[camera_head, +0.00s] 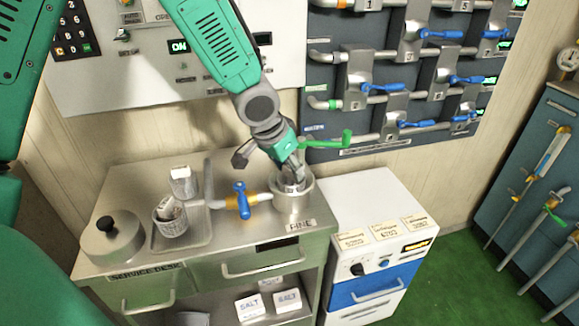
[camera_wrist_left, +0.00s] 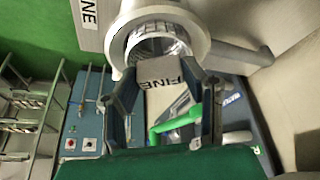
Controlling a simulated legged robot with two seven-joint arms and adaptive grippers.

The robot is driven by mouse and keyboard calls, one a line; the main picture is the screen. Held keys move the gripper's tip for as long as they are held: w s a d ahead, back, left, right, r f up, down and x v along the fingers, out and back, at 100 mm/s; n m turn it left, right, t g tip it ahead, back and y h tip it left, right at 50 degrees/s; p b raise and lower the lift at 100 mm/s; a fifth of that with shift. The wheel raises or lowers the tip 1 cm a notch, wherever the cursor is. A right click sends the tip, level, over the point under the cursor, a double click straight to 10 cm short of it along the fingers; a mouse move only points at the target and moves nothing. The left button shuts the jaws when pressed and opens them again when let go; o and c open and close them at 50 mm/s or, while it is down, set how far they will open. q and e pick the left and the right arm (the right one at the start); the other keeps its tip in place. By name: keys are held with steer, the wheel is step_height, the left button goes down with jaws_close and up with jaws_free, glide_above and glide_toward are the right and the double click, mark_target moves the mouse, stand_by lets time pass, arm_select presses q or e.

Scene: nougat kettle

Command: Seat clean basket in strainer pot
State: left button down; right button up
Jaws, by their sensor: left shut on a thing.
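The strainer pot (camera_head: 294,208) is a grey metal cylinder at the right end of the steel service desk, above a FINE label. The clean basket (camera_head: 290,188) shows only in part inside the pot's mouth. In the left wrist view its mesh wall (camera_wrist_left: 150,45) lies within the pot's rim (camera_wrist_left: 118,52), and its tag reads FINE. My left gripper (camera_head: 294,178) is over the pot, shut on the basket's tag; it also shows in the wrist view (camera_wrist_left: 168,92). How deep the basket sits is hidden. My right gripper is not in view.
Another mesh basket (camera_head: 170,224) stands in a metal tray (camera_head: 200,240). A dark-knobbed lid (camera_head: 112,236) lies at the left. A blue-handled valve (camera_head: 241,200) is left of the pot. A green lever (camera_head: 330,141) sticks out from the wall behind my gripper. A white cabinet (camera_head: 375,215) stands right.

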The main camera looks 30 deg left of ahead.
arm_select(q)
steer(key=shift+f, duration=0.6)
stand_by(1.1)
steer(key=shift+c, duration=2.1)
jaws_free()
steer(key=shift+r+p, duration=4.05)
steer(key=shift+p, duration=0.05)
steer(key=shift+s+f, duration=0.1)
steer(key=shift+f, duration=0.05)
